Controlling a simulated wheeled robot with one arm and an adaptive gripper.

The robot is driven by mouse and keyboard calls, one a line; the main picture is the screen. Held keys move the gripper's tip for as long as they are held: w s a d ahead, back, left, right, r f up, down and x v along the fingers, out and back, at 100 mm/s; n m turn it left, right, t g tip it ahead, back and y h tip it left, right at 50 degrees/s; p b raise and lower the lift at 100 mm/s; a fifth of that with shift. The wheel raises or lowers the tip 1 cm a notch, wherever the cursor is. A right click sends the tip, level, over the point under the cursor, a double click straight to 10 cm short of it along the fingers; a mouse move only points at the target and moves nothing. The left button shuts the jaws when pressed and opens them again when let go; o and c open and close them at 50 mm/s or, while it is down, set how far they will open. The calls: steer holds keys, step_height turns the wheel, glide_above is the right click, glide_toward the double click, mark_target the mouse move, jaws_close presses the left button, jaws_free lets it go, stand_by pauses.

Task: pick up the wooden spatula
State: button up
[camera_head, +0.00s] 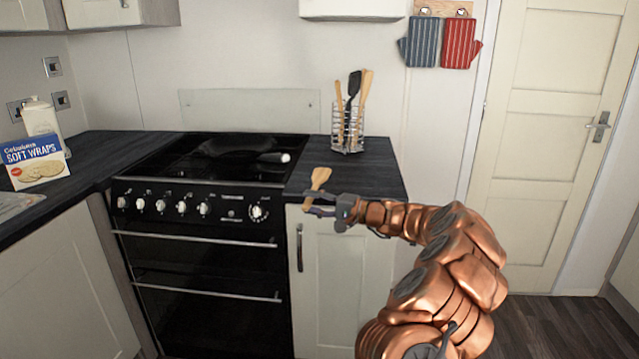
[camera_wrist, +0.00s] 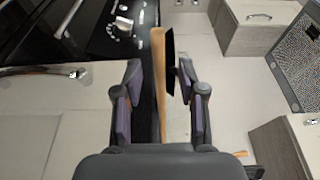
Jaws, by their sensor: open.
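The wooden spatula (camera_head: 319,179) shows at the front edge of the dark counter right of the stove, its wide end up and its handle running down toward my gripper. My gripper (camera_head: 320,208) is open in front of that edge, with its fingers around the lower handle. In the wrist view, the spatula (camera_wrist: 159,75) is a narrow wooden strip between the two fingers of my gripper (camera_wrist: 158,85). I cannot tell whether the spatula touches the counter.
A wire holder (camera_head: 347,138) with wooden utensils and a black turner stands at the back of the right counter (camera_head: 382,178). A dark pan (camera_head: 235,150) sits on the stove (camera_head: 170,175). A soft wraps box (camera_head: 36,161) stands on the left counter. A cabinet door (camera_head: 340,245) is below my gripper.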

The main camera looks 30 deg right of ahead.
steer(key=shift+x, duration=0.8)
jaws_close()
